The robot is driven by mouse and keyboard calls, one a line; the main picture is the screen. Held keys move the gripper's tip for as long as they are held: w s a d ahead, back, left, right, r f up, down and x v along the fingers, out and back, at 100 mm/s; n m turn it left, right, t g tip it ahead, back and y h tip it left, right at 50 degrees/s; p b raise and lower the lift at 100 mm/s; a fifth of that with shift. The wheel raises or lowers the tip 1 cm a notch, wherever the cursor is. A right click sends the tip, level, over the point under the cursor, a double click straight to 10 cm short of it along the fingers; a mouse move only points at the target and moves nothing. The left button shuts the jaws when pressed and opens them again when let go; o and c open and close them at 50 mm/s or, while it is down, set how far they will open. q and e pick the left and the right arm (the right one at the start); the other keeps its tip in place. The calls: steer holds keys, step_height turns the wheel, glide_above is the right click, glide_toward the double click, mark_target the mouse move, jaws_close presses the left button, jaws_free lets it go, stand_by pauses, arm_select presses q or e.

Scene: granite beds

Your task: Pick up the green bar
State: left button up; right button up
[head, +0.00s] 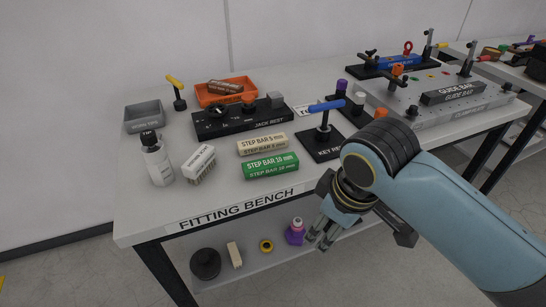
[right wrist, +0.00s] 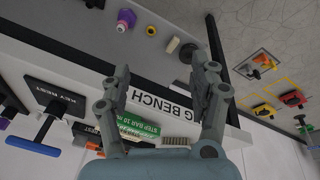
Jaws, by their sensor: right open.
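The green bar (head: 271,166), marked STEP BAR 10 mm, lies flat near the front edge of the fitting bench (head: 150,218). A cream STEP BAR 5 mm (head: 262,144) lies just behind it, close by. My right gripper (head: 318,241) is in front of the bench edge, to the right of the green bar and apart from it, fingers pointing down. In the right wrist view its two fingers are spread with nothing held, and the green bar (right wrist: 138,126) shows partly behind the left finger. My left gripper is not in view.
A white bottle (head: 158,160) and a brush (head: 199,164) stand left of the bars. The black key rest (head: 319,146), with a blue-handled key, is at right, the jack rest (head: 240,119) behind.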

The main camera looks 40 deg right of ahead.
mark_target(273, 161)
steer(key=w+d+r+n+g, duration=0.1)
steer(key=w+r+n, duration=0.4)
steer(key=w, duration=0.5)
steer(key=w+d+r+n+g, duration=0.15)
steer(key=w+r+n, duration=0.35)
steer(key=w, duration=0.6)
steer(key=shift+n+y, duration=0.4)
steer(key=shift+n, duration=0.2)
steer(key=f, duration=0.6)
steer(key=shift+s+a+f+p, duration=0.25)
steer(key=shift+a+f+p, duration=0.05)
steer(key=shift+s+d+f, duration=0.1)
steer(key=shift+f, duration=1.15)
steer(key=shift+d+f, duration=0.1)
steer(key=shift+f, duration=1.15)
steer(key=shift+f, duration=0.25)
jaws_close()
